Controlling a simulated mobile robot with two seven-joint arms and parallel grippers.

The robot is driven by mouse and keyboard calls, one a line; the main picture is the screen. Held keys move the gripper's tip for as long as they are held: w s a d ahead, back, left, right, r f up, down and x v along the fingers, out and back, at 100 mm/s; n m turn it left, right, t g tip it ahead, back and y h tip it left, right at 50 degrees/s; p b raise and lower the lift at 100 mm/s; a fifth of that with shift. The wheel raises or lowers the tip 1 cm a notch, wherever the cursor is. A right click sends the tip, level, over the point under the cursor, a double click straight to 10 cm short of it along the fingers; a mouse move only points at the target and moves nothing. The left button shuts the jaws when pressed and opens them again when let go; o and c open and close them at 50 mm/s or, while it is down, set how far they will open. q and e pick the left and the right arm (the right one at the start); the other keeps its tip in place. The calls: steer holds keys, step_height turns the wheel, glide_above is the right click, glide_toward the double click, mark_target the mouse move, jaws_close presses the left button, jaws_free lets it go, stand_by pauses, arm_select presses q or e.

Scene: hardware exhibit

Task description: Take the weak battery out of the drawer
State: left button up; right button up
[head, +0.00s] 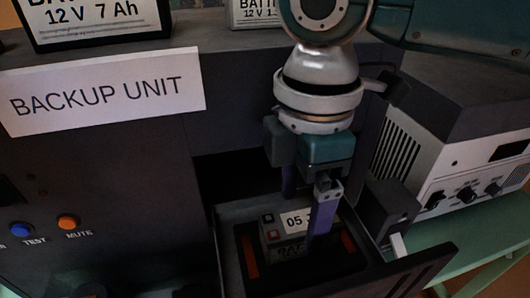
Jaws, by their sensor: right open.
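The drawer (424,276) is pulled out of the dark backup unit (100,180). Inside it a small grey battery (284,252) sits upright between orange strips, with a white label reading "05" on its top. My right gripper (305,212) reaches down into the drawer with its fingers open. One purple finger stands in front of the battery's right part; the other is farther back, its tip hidden. I cannot tell whether either finger touches the battery. My left gripper is not in view.
Two batteries, a large one (95,18) marked 12 V 7 Ah and another (253,14), stand on top of the unit. A white instrument with knobs (470,190) is close to the drawer's right, on a green table (480,250).

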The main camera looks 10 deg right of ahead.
mark_target(301, 220)
step_height(301, 220, down, 3)
steer(key=shift+s+d+f, duration=0.1)
steer(key=shift+s, duration=0.05)
steer(key=shift+c, duration=0.4)
jaws_close()
stand_by(0.6)
